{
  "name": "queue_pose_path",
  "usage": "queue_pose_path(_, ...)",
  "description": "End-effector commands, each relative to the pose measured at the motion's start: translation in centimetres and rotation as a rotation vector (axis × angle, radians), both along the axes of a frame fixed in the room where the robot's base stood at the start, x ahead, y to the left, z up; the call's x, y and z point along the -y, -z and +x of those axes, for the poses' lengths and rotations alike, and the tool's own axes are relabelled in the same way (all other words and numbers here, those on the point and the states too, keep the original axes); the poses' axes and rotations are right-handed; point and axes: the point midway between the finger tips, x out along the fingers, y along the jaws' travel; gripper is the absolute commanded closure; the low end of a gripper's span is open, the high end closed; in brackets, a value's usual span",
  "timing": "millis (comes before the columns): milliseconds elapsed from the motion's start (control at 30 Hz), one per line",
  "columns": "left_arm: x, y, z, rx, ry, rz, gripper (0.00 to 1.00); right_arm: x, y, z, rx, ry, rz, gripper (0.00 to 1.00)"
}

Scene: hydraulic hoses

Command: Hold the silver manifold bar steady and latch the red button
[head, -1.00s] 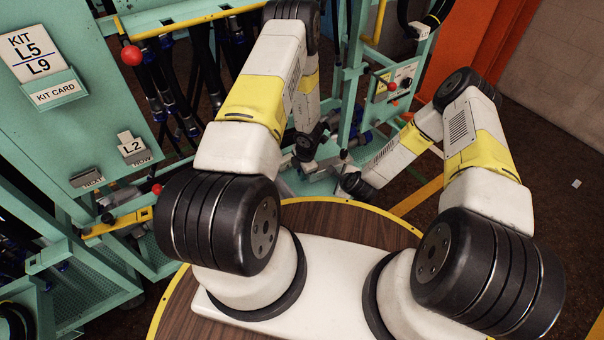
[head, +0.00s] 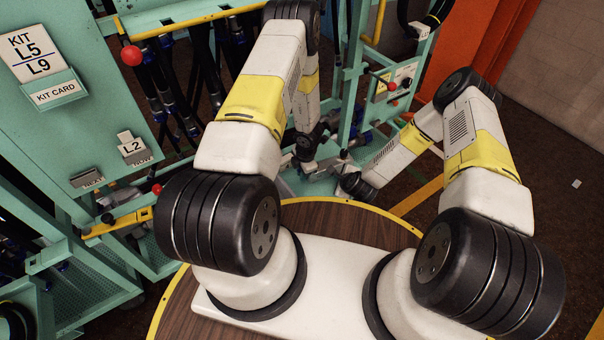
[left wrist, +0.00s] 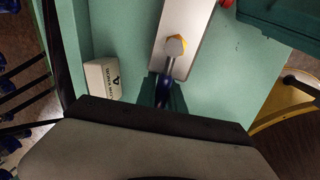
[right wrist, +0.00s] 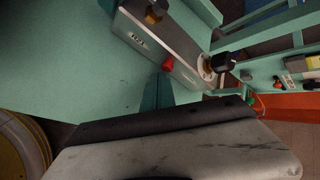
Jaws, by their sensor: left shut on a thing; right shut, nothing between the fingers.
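The silver manifold bar (right wrist: 147,38) runs diagonally in the right wrist view, with the red button (right wrist: 168,64) on its near side. The bar (left wrist: 202,18) also shows from above in the left wrist view, with red at its upper right edge. In the head view the bar is mostly hidden by my arms.
A black knob (right wrist: 222,62) stands at the bar's right end. A white label block (left wrist: 103,78) sits left of my left fingers. The teal rack carries a kit card holder (head: 54,91), hanging hoses and a red ball (head: 132,56). An orange post (head: 463,45) stands behind.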

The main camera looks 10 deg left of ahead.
Motion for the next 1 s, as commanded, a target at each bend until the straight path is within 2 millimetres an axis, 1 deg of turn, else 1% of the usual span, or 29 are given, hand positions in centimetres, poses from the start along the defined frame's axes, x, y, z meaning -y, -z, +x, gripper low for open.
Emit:
queue_pose_path(333,0.0,-0.01,0.01,0.0,0.0,0.0,1.0,-0.04,-0.01,0.07,0.0,0.0,0.0,1.0)
queue_pose_path(600,0.03,-0.01,0.0,0.0,0.001,0.0,1.0,-0.58,-0.08,0.74,0.002,0.001,0.002,1.0)
queue_pose_path(1000,0.16,0.01,-0.02,-0.001,0.002,-0.002,1.0,-0.56,-0.09,0.57,0.001,-0.001,0.002,1.0)
